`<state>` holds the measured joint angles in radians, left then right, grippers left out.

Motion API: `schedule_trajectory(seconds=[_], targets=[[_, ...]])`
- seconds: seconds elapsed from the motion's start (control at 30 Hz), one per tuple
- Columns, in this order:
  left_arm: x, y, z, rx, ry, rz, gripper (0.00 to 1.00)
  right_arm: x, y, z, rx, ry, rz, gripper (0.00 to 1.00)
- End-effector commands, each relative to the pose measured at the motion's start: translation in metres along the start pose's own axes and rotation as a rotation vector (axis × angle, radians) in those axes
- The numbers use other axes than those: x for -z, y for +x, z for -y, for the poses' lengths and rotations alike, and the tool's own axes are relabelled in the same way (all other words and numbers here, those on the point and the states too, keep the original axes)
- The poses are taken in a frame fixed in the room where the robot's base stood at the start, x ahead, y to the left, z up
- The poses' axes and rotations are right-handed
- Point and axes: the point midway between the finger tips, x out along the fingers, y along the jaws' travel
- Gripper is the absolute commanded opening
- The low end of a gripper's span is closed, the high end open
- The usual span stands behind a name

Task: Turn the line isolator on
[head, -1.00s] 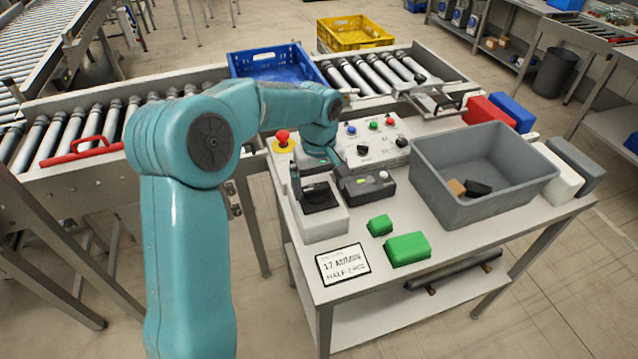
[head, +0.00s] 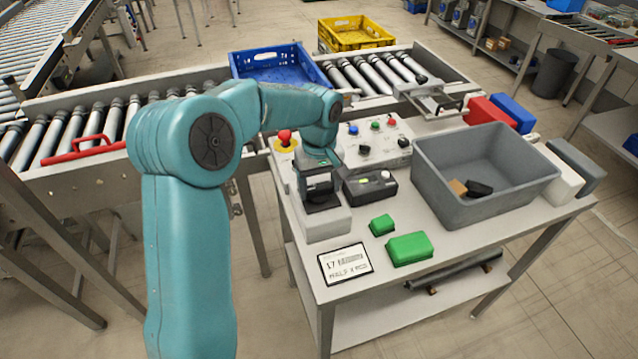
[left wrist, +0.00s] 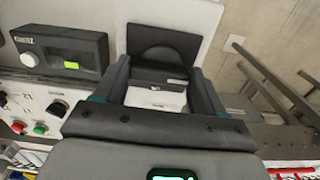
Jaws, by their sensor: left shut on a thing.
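The line isolator (head: 323,226) is a pale box with a black switch part on top, at the left of the bench. In the left wrist view its black plate with a round part (left wrist: 165,38) lies just beyond my fingers. My left gripper (head: 320,194) is down on the isolator's black top. In the left wrist view the gripper (left wrist: 163,80) is shut on the black isolator handle (left wrist: 157,73), with one finger at each side. The fingers hide part of the handle, and its exact turn position is hard to tell. My right gripper is not in view.
A black instrument box (head: 370,188) stands close right of the isolator. Behind are a red mushroom button (head: 284,137) and a control panel (head: 372,143). Green blocks (head: 410,248), a printed card (head: 344,263) and a grey bin (head: 487,215) are on the bench.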

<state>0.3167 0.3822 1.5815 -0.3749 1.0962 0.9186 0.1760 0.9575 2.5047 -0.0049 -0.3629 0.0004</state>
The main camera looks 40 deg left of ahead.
Motion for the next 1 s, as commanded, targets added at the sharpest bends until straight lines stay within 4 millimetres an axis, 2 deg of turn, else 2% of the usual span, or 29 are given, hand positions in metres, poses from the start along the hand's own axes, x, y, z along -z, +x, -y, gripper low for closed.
schedule_trajectory(seconds=[0.27, 1.0], targets=[[0.0010, -0.0024, -0.0004, -0.003, 0.130, -0.004, 0.40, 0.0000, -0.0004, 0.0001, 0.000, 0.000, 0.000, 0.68], [0.0017, -0.0038, -0.0006, -0.003, 0.817, -0.008, 0.40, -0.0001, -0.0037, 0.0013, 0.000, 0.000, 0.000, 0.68]])
